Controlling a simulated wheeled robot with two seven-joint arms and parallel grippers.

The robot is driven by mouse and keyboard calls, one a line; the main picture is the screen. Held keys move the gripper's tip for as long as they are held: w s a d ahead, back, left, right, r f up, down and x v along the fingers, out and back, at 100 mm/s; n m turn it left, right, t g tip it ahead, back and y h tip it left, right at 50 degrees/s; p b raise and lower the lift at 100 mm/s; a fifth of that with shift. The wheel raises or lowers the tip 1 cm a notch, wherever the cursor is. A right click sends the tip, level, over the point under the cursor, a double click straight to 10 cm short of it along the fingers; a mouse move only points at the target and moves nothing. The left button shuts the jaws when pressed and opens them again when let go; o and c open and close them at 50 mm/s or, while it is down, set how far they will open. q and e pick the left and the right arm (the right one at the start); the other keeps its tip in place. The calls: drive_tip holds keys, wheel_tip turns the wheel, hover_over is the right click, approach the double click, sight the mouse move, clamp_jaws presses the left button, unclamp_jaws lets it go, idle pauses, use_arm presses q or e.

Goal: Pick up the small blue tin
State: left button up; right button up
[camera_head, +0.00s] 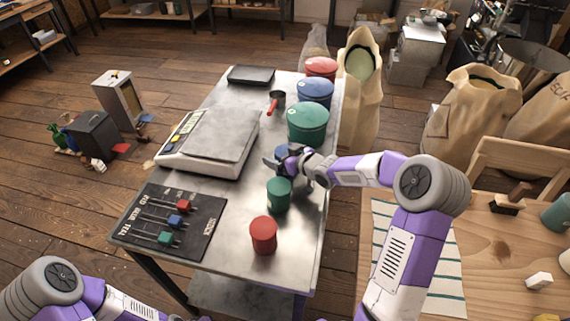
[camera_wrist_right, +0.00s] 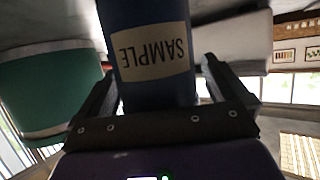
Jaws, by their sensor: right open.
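The small blue tin (camera_head: 281,150) stands on the metal table, mostly hidden behind my right gripper (camera_head: 280,163) in the head view. In the right wrist view the blue tin (camera_wrist_right: 152,50) fills the middle, with a pale SAMPLE label that reads upside down. My right gripper's two dark fingers (camera_wrist_right: 155,95) are open, one on each side of the tin. A small gap shows beside the fingers, and I cannot tell if either touches. My left arm shows at the bottom left of the head view, but its gripper is out of view.
A small green tin (camera_head: 279,195) and a small red tin (camera_head: 263,235) stand nearer on the table (camera_head: 235,262). A large green tin (camera_head: 308,125), a large blue tin (camera_head: 315,93) and a large red tin (camera_head: 321,69) stand behind. A scale (camera_head: 210,140) and slider panel (camera_head: 195,235) lie left.

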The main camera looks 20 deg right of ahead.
drive_tip(key=shift+c, duration=0.3)
drive_tip(key=shift+w+r, duration=0.1)
drive_tip(key=c, duration=1.2)
